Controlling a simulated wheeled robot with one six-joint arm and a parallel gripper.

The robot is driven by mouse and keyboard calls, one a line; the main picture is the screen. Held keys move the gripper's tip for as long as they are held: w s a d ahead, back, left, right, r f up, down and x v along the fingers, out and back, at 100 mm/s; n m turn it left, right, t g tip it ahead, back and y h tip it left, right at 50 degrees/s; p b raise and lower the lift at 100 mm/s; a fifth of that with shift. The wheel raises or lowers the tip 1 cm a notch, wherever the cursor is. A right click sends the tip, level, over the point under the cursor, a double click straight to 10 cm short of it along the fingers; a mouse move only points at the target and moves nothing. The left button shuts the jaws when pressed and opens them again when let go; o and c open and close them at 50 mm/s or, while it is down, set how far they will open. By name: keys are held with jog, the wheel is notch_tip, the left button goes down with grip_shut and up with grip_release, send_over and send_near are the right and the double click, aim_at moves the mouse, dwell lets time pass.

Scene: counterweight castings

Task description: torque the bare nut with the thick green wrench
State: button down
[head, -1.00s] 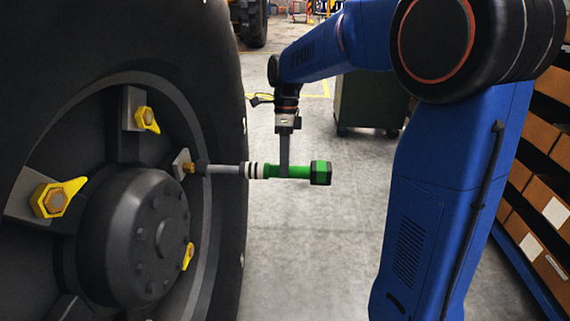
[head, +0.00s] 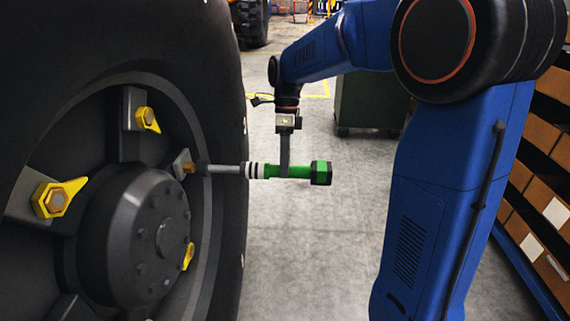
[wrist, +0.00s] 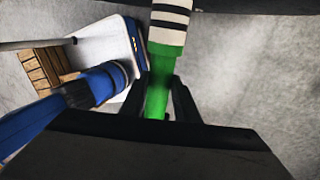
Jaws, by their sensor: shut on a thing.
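The thick green wrench (head: 297,171) is held level in my gripper (head: 284,170), which is shut around its green grip. Black and white bands mark its middle, and its grey shaft points left to the wheel. Its socket end is at or very close to the bare nut (head: 188,167), a brass-coloured nut with no yellow tag. I cannot tell whether the socket is seated on it. In the wrist view the wrench's green grip (wrist: 158,95) lies between the two dark fingers, and its far end is out of the frame.
Other nuts on the wheel (head: 215,70) carry yellow pointer tags, such as the upper one (head: 147,118) and the left one (head: 56,200). The round hub (head: 135,240) bulges out below the bare nut. Shelves with boxes (head: 545,205) stand at the right. The floor between is clear.

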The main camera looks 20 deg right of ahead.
aim_at(269, 165)
jog(key=shift+w+a, duration=0.3)
jog(key=shift+a, duration=0.4)
jog(key=shift+w+a, duration=0.3)
jog(key=shift+a, duration=0.4)
jog(key=shift+w+a, duration=0.3)
jog(key=shift+a, duration=0.4)
dwell(2.4)
jog(key=shift+d, duration=0.15)
jog(key=shift+s+d, duration=0.5)
jog(key=shift+d, duration=0.6)
jog(key=shift+s+d, duration=0.45)
jog(key=shift+d, duration=0.65)
jog(key=shift+s+d, duration=0.5)
jog(key=shift+d, duration=0.6)
